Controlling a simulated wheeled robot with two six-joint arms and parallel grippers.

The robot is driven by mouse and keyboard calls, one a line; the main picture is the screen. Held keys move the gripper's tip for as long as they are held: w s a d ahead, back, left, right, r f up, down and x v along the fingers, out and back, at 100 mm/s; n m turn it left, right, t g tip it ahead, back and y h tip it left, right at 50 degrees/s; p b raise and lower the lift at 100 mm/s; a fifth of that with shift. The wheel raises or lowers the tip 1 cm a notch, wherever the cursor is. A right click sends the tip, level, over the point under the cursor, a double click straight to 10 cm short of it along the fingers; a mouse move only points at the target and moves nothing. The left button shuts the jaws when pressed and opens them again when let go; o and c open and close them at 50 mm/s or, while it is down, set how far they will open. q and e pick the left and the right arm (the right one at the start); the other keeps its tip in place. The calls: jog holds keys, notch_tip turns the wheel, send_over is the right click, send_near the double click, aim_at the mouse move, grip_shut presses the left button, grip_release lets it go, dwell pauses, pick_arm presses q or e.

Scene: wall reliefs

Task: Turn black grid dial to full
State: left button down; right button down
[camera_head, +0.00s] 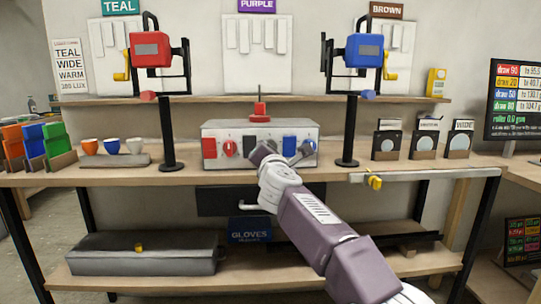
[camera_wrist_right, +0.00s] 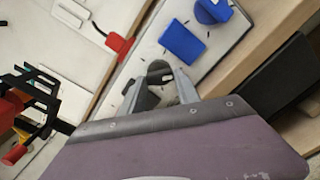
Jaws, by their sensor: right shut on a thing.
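A pale control box (camera_head: 225,129) stands on the worktop, with a row of coloured plates and dials on its front. The black plate (camera_head: 249,143) is in the middle of the row. My right gripper (camera_head: 264,154) is at the box front just right of that plate and hides the dial there. In the right wrist view, my right gripper (camera_wrist_right: 161,82) has its two fingers around the dark grid dial (camera_wrist_right: 158,69) and is shut on it. The dial's pointer and exact angle cannot be made out. My left gripper is not in view.
A red dial (camera_head: 229,148) is on the left of the box and a blue dial (camera_head: 307,148) on the right. The blue plate (camera_wrist_right: 183,43) lies close to my gripper. Black posts (camera_head: 167,130) (camera_head: 350,130) flank the box. A red-handled lever (camera_head: 260,109) stands behind it.

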jog(key=shift+m, duration=0.5)
jog(key=c, duration=0.9)
grip_release()
jog(key=s+b, duration=0.1)
jog(key=s, duration=0.2)
jog(key=s+b, duration=0.1)
jog(key=s, duration=0.2)
jog(key=s+b, duration=0.1)
jog(key=s, duration=0.2)
jog(key=shift+d, duration=0.3)
